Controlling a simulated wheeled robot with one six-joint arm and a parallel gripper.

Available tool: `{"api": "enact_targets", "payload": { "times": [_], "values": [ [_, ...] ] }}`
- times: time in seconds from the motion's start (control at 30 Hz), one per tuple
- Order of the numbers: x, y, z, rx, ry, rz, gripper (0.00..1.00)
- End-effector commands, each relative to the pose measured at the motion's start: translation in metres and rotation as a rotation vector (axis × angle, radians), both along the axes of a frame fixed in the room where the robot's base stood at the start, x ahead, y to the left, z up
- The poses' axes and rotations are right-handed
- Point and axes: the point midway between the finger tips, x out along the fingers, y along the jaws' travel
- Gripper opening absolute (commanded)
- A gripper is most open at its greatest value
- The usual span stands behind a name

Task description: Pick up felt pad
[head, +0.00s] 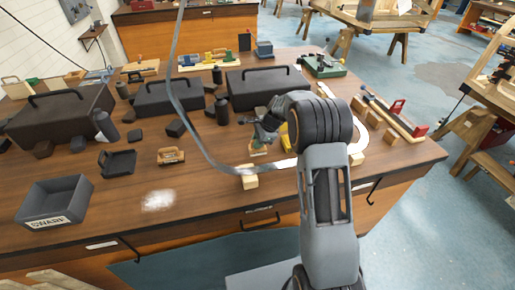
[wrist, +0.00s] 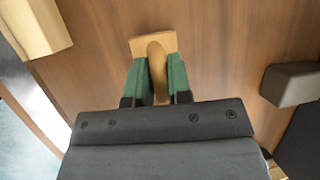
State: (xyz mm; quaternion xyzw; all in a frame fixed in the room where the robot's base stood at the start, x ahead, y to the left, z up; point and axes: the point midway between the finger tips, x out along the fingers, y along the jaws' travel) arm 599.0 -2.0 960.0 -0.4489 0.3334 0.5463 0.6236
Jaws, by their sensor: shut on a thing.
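My gripper (wrist: 157,72) has green fingers, closed on both sides of a wood-coloured piece with a rounded grip along its middle, which I take to be the felt pad (wrist: 155,44). The pad's flat tan end sticks out past the fingertips over the brown tabletop. Its underside is hidden, and I cannot tell whether it touches the table. In the head view my gripper (head: 264,137) is low over the middle of the workbench, partly hidden by my arm. The pad shows there only as a small tan and pale shape (head: 258,151).
The workbench (head: 225,215) carries black cases (head: 263,85), a grey SWARF tray (head: 52,203), a small wooden-handled tool (head: 171,155) and a pale block (head: 250,181). A thin grey curved band crosses near my gripper.

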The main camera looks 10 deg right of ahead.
Motion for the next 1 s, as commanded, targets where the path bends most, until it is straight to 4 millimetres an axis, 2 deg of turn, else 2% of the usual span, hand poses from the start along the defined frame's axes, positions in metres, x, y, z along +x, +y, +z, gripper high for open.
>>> {"api": "enact_targets", "payload": {
  "times": [0.23, 0.7, 0.83, 1.0],
  "values": [
    [0.0, 0.0, 0.006, 0.0, -0.002, 0.0, 0.0],
    [0.001, 0.0, 0.083, 0.0, -0.004, 0.001, 0.0],
    [0.001, 0.0, 0.094, 0.0, -0.002, 0.0, 0.0],
    [0.0, 0.0, 0.1, 0.0, 0.0, 0.0, 0.0]
  ]
}}
